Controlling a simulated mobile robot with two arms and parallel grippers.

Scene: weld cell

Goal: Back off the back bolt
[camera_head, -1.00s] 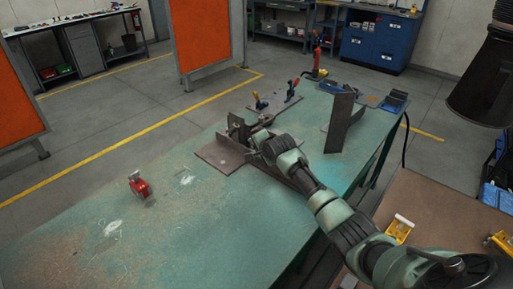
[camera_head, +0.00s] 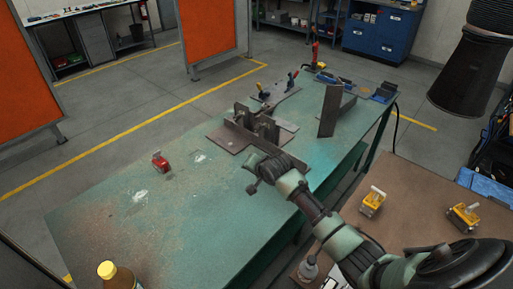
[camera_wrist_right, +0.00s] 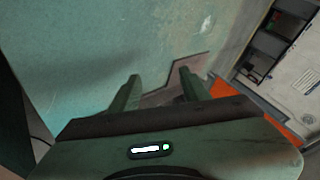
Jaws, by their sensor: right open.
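A brown steel fixture (camera_head: 229,138) with a flat plate and upright pieces lies on the green welding table (camera_head: 195,215). I cannot make out the back bolt; it is too small or hidden among the uprights. My right gripper (camera_head: 251,174) is over the table on the near side of the fixture, apart from it. In the right wrist view my right gripper (camera_wrist_right: 158,74) has its two fingers spread with nothing between them. Part of a dark plate (camera_wrist_right: 182,70) shows beyond the fingers. My left gripper is not in view.
A red tool (camera_head: 160,162) sits left of the fixture. A dark upright plate (camera_head: 329,112) stands to its right, with toggle clamps (camera_head: 292,78) behind. A yellow-capped bottle (camera_head: 118,276) is at the near left. The table's left part is mostly clear.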

